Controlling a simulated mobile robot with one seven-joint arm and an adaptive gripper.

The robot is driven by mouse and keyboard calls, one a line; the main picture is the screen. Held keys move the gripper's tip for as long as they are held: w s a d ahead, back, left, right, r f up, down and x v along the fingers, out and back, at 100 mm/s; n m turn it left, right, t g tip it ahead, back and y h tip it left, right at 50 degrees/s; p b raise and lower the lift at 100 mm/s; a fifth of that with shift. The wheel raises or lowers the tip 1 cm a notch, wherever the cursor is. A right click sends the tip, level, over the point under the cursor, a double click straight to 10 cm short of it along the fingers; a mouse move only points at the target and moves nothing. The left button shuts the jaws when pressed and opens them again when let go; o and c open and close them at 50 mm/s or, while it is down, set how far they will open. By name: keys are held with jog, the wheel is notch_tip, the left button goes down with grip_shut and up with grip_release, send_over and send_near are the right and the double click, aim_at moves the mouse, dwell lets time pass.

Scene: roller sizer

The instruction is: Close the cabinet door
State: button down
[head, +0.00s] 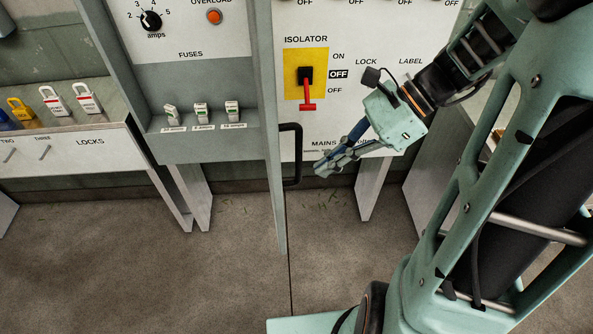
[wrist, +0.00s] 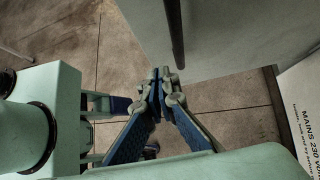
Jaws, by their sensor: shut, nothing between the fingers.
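The cabinet door (head: 266,100) stands open, seen nearly edge-on in the head view between the fuse section and the isolator panel. Its black bar handle (head: 297,155) is on the right-hand side. In the wrist view the door is a broad grey panel (wrist: 225,40) at the top, with the dark handle (wrist: 176,35) in front of it. My gripper (head: 322,168) is shut and empty, just right of the handle in the head view. In the wrist view its closed fingertips (wrist: 163,80) are below the handle's end, with a visible gap. I cannot tell the exact depth between them.
The isolator panel (head: 350,30) has a red switch handle (head: 308,106). Several fuses (head: 201,112) sit on a shelf to the left. A lock shelf (head: 70,150) with padlocks is at the far left. The floor (head: 220,270) in front is clear.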

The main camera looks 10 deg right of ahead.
aim_at(296, 175)
jog(key=shift+s+a+f+p, duration=0.15)
jog(key=shift+a+f, duration=0.2)
jog(key=shift+a, duration=0.65)
jog(key=shift+a+f+p, duration=0.1)
jog(key=shift+a+f, duration=0.25)
jog(key=shift+a, duration=0.65)
jog(key=shift+s+a+f+p, duration=0.15)
jog(key=shift+a+f, duration=0.2)
jog(key=shift+a, duration=0.65)
jog(key=shift+w+a, duration=0.1)
jog(key=shift+a, duration=0.05)
